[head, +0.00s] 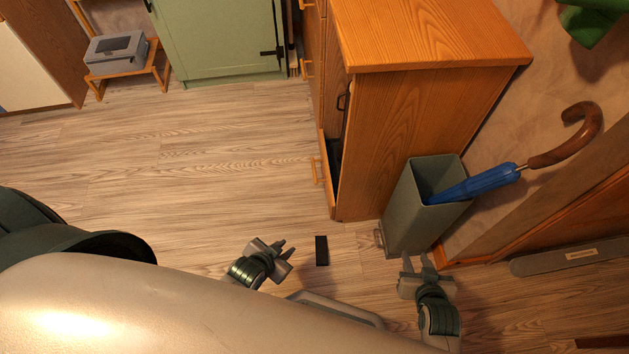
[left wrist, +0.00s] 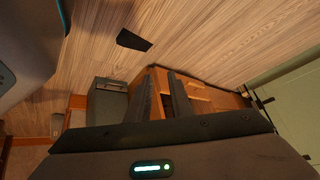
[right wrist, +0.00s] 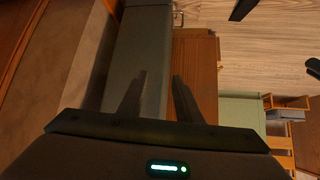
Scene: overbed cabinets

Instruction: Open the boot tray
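The boot tray seems to be the low wooden front (head: 325,172) with a bar handle (head: 316,171), at the base of the orange wooden cabinet (head: 440,35). It stands slightly out from the cabinet, with a dark gap behind it. My left gripper (head: 288,246) is open and empty over the floor, nearer to me than the tray and apart from it. The cabinet also shows beyond its fingers in the left wrist view (left wrist: 212,100). My right gripper (head: 417,256) is open and empty in front of the grey-green bin.
The grey-green bin (head: 405,215) holds a blue umbrella (head: 480,186) and stands against the cabinet's near side. A small black block (head: 321,250) lies on the floor between my grippers. A green cabinet (head: 220,40) stands at the back. The floor left of the tray is clear.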

